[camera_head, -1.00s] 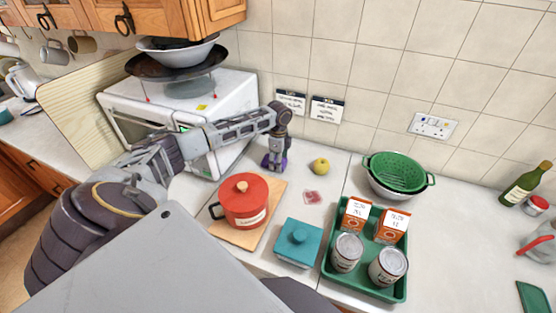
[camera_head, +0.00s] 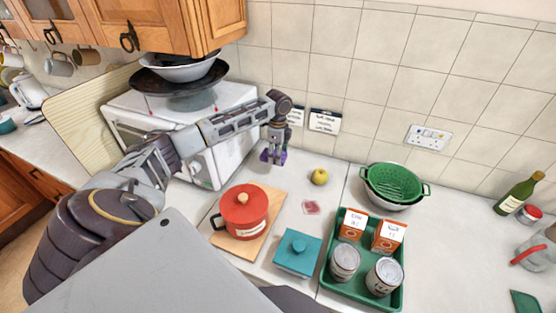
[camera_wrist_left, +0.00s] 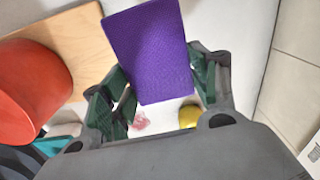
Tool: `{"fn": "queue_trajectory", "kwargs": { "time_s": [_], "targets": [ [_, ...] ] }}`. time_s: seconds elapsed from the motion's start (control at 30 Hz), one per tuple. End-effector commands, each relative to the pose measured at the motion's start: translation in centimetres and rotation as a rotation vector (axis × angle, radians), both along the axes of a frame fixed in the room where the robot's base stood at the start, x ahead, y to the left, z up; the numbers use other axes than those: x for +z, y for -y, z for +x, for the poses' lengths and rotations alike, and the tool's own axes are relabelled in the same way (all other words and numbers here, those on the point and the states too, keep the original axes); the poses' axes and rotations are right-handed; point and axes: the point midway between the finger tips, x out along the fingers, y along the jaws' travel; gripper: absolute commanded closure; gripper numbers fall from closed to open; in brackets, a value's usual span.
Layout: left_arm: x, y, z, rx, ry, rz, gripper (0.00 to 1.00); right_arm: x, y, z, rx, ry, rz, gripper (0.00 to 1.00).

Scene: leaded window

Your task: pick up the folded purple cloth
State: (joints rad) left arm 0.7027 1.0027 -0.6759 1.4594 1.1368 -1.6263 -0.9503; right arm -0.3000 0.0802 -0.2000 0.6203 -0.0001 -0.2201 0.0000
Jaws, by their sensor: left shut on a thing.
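The folded purple cloth (camera_wrist_left: 150,50) fills the middle of the left wrist view, a flat rectangular pad between the two green-padded fingers. My left gripper (camera_wrist_left: 158,90) is shut on it. In the head view the left gripper (camera_head: 273,156) points down behind the red pot, near the microwave, and only a little of the purple cloth (camera_head: 283,157) shows around its fingers. The cloth appears raised a little above the white counter. My right gripper is not in view.
A red pot (camera_head: 243,211) stands on a wooden board (camera_head: 266,232) in front of the gripper. A yellow fruit (camera_head: 319,177) and a pink patch (camera_head: 311,207) lie to the right. A teal lidded dish (camera_head: 297,254) and a green tray (camera_head: 335,285) with cans and cartons are nearer.

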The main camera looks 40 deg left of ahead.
Motion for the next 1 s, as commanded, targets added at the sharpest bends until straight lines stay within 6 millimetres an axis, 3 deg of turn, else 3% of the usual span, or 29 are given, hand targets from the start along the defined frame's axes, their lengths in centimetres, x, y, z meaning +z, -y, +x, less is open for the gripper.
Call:
{"fn": "queue_trajectory", "kwargs": {
  "time_s": [0.53, 0.57, 0.7, 1.0],
  "targets": [
    [0.46, 0.00, -0.01, 0.000, 0.000, 0.000, 0.60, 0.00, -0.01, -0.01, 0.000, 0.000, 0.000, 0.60],
    [0.46, 0.02, -0.01, 0.000, 0.000, 0.000, 0.41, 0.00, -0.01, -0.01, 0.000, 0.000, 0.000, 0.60],
    [0.45, 0.02, -0.01, 0.000, 0.000, 0.000, 0.59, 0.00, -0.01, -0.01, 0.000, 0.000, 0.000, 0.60],
    [-0.23, 0.53, -0.25, -0.005, -0.001, -0.001, 0.59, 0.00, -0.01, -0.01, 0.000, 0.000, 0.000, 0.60]
  ]
}}
